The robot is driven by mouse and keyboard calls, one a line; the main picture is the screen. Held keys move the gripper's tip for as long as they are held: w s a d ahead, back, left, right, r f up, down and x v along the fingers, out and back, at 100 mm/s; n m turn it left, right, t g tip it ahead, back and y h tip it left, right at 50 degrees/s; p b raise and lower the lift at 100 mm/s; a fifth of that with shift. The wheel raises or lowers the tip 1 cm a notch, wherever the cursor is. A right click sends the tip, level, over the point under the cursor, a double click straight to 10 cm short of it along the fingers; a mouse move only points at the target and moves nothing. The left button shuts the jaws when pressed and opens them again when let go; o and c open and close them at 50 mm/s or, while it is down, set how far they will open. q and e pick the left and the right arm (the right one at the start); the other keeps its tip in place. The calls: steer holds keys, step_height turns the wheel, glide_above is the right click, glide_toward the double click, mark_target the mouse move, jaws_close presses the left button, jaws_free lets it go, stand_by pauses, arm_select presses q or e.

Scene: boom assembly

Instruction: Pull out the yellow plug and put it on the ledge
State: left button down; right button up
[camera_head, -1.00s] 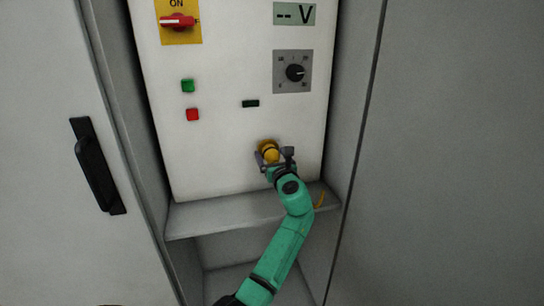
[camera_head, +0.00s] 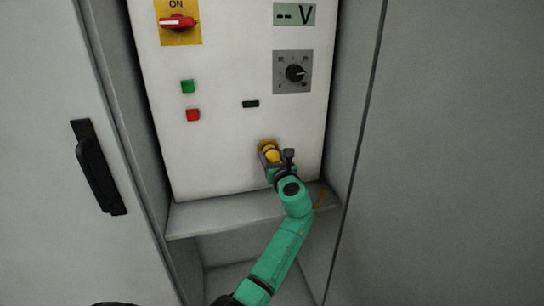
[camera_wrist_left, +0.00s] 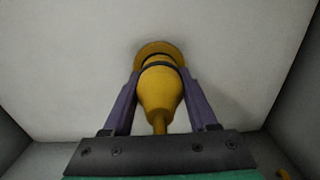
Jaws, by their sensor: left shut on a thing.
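The yellow plug (camera_head: 272,155) is at the lower right of the white panel, in a round yellow socket (camera_head: 265,145). In the left wrist view the plug (camera_wrist_left: 160,90) tapers toward me, with a dark band near the yellow socket flange (camera_wrist_left: 160,48). My left gripper (camera_head: 275,160) is shut on the plug, one purple finger on each side. The gripper (camera_wrist_left: 160,85) hides part of the plug's sides. The grey ledge (camera_head: 220,213) runs below the panel. My right gripper is not in view.
The panel has a red switch (camera_head: 177,21), a green button (camera_head: 188,86), a red button (camera_head: 193,115) and a dial (camera_head: 294,72). Cabinet walls flank the recess. A yellow cord (camera_head: 320,199) shows at the ledge's right end; the ledge's left part is clear.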

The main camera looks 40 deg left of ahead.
arm_select(q)
steer(key=shift+p+v, duration=1.3)
steer(key=shift+v, duration=1.55)
steer(key=shift+r, duration=0.1)
